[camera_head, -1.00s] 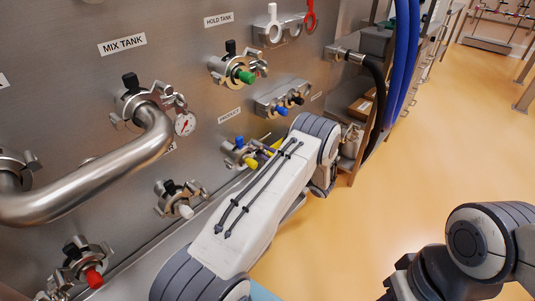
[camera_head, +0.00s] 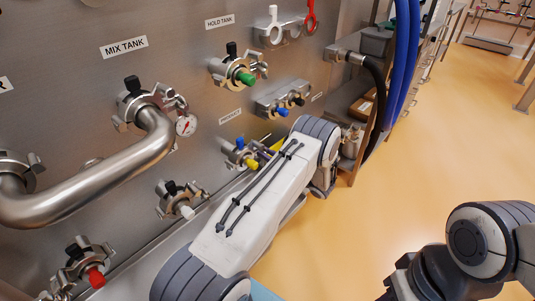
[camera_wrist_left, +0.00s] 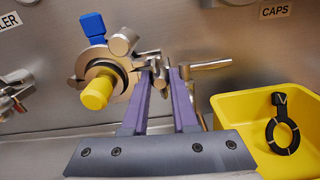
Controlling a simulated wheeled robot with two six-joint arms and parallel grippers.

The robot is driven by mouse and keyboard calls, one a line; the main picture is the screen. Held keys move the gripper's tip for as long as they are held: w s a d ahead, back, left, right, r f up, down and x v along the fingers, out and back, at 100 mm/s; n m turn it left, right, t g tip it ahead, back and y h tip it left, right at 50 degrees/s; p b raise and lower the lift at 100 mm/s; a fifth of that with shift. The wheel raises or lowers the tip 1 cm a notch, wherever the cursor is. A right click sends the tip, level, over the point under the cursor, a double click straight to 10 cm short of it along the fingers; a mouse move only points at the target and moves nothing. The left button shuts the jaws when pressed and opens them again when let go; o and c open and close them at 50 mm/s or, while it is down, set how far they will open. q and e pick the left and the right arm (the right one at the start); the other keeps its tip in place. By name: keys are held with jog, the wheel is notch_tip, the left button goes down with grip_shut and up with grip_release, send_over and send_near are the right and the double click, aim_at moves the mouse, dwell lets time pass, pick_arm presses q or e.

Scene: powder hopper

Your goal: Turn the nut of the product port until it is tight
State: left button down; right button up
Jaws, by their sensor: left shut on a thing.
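The product port (camera_head: 232,154), under the "PRODUCT" label, has a blue tab and a yellow cap (camera_head: 251,164). In the left wrist view the port's clamp (camera_wrist_left: 84,66) surrounds the yellow cap (camera_wrist_left: 96,94). The clamp's nut (camera_wrist_left: 159,74) is at its right side, between the tips of my left gripper (camera_wrist_left: 160,82). The purple fingers are shut on it, and they partly hide it. In the head view my left arm covers most of this gripper. My right arm shows at the lower right, but its fingertips are out of view.
A yellow bin (camera_wrist_left: 240,115) stands right of the gripper, with a black ring-shaped part (camera_wrist_left: 282,125) in it. A port with a green cap (camera_head: 245,77) is above, and one with a white cap (camera_head: 186,211) is lower left. Open floor (camera_head: 440,150) lies to the right.

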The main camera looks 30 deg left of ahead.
pick_arm(q)
jog(key=shift+a+r, duration=0.2)
jog(key=shift+r, duration=0.05)
jog(key=m, duration=0.2)
jog(key=shift+m, duration=0.4)
jog(key=c, duration=0.9)
grip_release()
jog(key=shift+m, duration=0.3)
jog(key=shift+d, duration=0.1)
jog(key=d, duration=0.6)
jog(key=s+d, duration=0.1)
jog(key=d, duration=0.2)
jog(key=shift+s+f, duration=0.1)
jog(key=shift+f, duration=0.1)
